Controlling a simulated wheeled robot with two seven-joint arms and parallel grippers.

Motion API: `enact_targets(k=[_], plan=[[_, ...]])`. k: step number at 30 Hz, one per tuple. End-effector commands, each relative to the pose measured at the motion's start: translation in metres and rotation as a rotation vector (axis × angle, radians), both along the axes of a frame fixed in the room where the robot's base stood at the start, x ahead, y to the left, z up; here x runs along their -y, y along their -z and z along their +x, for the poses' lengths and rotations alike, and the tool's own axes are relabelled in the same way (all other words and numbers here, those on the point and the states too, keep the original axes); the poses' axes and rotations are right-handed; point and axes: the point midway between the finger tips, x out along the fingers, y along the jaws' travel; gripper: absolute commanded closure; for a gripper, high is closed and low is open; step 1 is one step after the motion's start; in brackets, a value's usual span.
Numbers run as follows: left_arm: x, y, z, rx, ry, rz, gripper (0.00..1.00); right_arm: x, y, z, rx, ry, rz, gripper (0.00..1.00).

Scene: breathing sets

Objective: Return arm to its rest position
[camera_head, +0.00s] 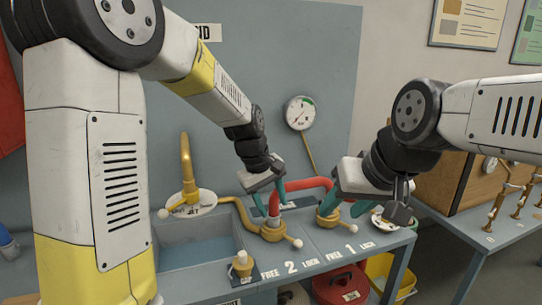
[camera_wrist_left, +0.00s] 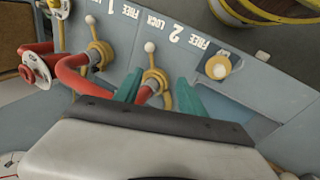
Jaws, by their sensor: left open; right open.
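My left gripper (camera_head: 268,199) is open above the brass fitting marked 2 (camera_head: 272,232). In the left wrist view its teal fingers (camera_wrist_left: 160,90) stand on either side of this fitting (camera_wrist_left: 156,76) and one end of a red hose (camera_wrist_left: 72,72); contact cannot be told. The hose (camera_head: 305,184) arches from there toward the brass fitting marked 1 (camera_head: 328,216). My right gripper (camera_head: 345,206) is open, with its teal fingers around or just above fitting 1 and that end of the hose, partly hiding them. Both arms reach over the bench.
The blue-grey bench (camera_head: 330,262) has a sink (camera_head: 195,252) and brass tap (camera_head: 187,165) at left. A gauge (camera_head: 300,113) is on the back panel. A wooden cabinet (camera_head: 440,178) stands at right. A red-lidded pot (camera_head: 340,285) and yellow bucket (camera_head: 402,275) are below.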

Motion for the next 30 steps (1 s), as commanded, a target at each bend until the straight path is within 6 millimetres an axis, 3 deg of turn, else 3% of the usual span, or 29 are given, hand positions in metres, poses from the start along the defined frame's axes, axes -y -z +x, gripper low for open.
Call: enact_targets(k=[1,6,12,18,21,30], plan=[[-0.018,-0.021,-0.011,0.036,0.025,-0.013,0.52,0.0,0.0,0.0,0.0,0.0,0.0,0.52],[-0.067,-0.068,-0.055,0.158,0.144,-0.008,0.52,0.0,0.0,0.0,0.0,0.0,0.0,0.52],[-0.116,-0.102,-0.116,0.313,0.274,0.063,0.52,0.0,0.0,0.0,0.0,0.0,0.0,0.52],[-0.146,-0.111,-0.166,0.422,0.372,0.171,0.52,0.0,0.0,0.0,0.0,0.0,0.0,0.52],[-0.153,-0.111,-0.18,0.447,0.4,0.209,0.52,0.0,0.0,0.0,0.0,0.0,0.0,0.52],[-0.156,-0.111,-0.187,0.461,0.42,0.233,0.52,0.0,0.0,0.0,0.0,0.0,0.0,0.52]])
